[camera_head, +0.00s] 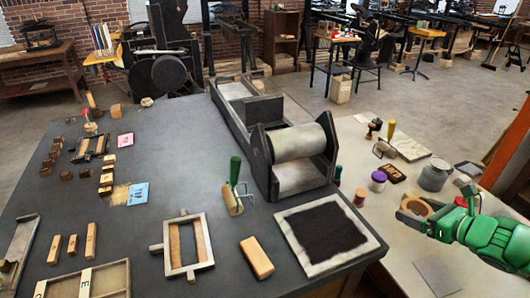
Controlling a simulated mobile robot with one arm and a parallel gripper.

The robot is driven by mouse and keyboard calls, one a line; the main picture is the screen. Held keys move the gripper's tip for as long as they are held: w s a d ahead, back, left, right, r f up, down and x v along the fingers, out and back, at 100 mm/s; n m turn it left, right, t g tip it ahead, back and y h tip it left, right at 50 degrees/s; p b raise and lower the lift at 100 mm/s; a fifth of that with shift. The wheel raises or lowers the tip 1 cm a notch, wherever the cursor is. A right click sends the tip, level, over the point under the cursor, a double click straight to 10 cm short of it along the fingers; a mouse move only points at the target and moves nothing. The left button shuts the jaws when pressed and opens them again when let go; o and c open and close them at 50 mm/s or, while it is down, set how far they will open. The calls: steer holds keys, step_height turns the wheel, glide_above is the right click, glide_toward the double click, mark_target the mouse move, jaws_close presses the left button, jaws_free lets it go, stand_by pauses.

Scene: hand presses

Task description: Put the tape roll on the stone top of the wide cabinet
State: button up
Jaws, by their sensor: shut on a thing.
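The tape roll (415,207), a tan ring, shows at the right, partly covered by my gripper. My gripper (428,214), on a green arm coming in from the right edge, is shut on it. The roll is over the pale top (380,240) at the right; I cannot tell whether it touches that surface. A wide dark grey top (130,225) fills the left and middle. Which of the two tops is the stone one is not certain from this view; the cabinet fronts below are hidden.
A roller press (300,155) stands on the dark top, with an inked black slab (325,230) in front. On the pale top are a purple-lidded jar (378,180), a red pot (360,197), a grey can (434,175) and a grey plate (438,275).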

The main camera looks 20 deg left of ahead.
step_height(320, 180, up, 20)
steer(key=w+a+r+m+t+h, duration=0.2)
steer(key=w+a+m+t+h, duration=0.1)
steer(key=w+a, duration=1.2)
steer(key=w+a+m+t+h, duration=0.1)
steer(key=a+m+h, duration=0.2)
steer(key=a, duration=1.4)
steer(key=s+a+m+h, duration=0.3)
steer(key=s+a, duration=0.6)
steer(key=a, duration=0.5)
steer(key=s+a+f+m+h, duration=0.15)
steer(key=s+a, duration=0.25)
steer(key=s, duration=0.5)
steer(key=s+a+m+h, duration=0.1)
steer(key=s+a+h, duration=0.1)
steer(key=s+a, duration=0.5)
glide_above(200, 187)
steer(key=s+d, duration=0.1)
steer(key=shift+t, duration=0.4)
step_height(200, 187, down, 26)
steer(key=shift+d+f, duration=0.1)
steer(key=shift+f, duration=0.1)
steer(key=shift+w+a+f, duration=0.25)
steer(key=shift+a+f, duration=0.05)
steer(key=shift+f, duration=0.2)
steer(key=shift+w+a+f, duration=0.25)
steer(key=shift+a+f, duration=0.05)
steer(key=shift+f, duration=1.55)
